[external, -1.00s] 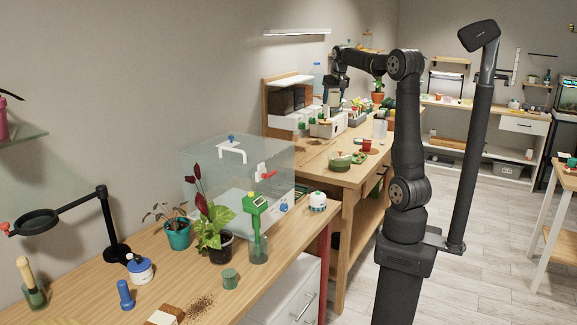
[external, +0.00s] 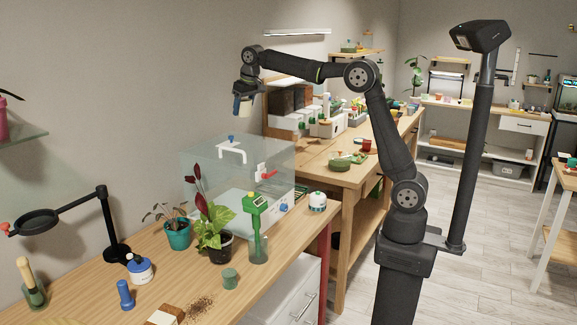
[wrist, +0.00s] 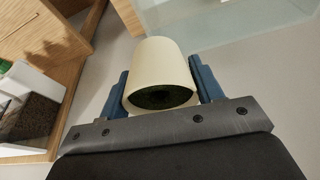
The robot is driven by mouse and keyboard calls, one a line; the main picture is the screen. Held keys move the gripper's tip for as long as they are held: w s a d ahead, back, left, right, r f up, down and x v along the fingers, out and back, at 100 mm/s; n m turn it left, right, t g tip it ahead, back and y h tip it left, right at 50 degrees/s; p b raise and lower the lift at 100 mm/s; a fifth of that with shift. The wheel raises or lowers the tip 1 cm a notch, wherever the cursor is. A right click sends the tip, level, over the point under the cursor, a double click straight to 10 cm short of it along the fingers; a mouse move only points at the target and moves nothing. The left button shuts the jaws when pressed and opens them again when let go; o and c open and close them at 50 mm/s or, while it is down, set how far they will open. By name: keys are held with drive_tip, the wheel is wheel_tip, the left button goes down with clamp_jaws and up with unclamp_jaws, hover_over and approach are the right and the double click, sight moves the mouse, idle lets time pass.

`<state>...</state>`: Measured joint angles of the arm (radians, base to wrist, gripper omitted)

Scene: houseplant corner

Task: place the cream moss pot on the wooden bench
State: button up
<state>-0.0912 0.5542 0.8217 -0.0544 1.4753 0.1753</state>
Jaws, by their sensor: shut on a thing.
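The cream moss pot (wrist: 160,65) is between the blue fingers of my gripper (wrist: 161,88) in the wrist view, with dark green moss at its opening. My gripper (external: 243,104) is shut on it. In the external view it hangs high in the air, over the area of the clear box, touching no surface. A near wooden bench (external: 75,296) runs along the left wall. A second wooden bench (external: 316,160) stands farther back. I cannot tell which of the two the task names.
A clear box (external: 215,165) with a white handle stands on the near bench. Plants (external: 212,228), a green-handled tool (external: 257,225), a magnifier stand (external: 108,220) and jars crowd that bench. White planters (external: 326,128) and a green bowl (external: 340,162) stand on the farther bench.

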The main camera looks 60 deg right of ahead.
drive_tip(key=s+a+f+n+y, duration=0.1)
drive_tip(key=s+a+n, duration=0.3)
drive_tip(key=a, duration=1.7)
drive_tip(key=s+a+n+y, duration=0.1)
drive_tip(key=s+a, duration=0.5)
drive_tip(key=a, duration=1.5)
wheel_tip(320, 180, down, 33)
drive_tip(key=shift+s+a+f, duration=0.1)
drive_tip(key=shift+a+f, duration=0.05)
drive_tip(key=shift+f, duration=0.1)
drive_tip(key=o, duration=1)
drive_tip(key=shift+o, duration=0.2)
drive_tip(key=shift+o, duration=0.4)
drive_tip(key=v, duration=1.2)
drive_tip(key=shift+a, duration=0.15)
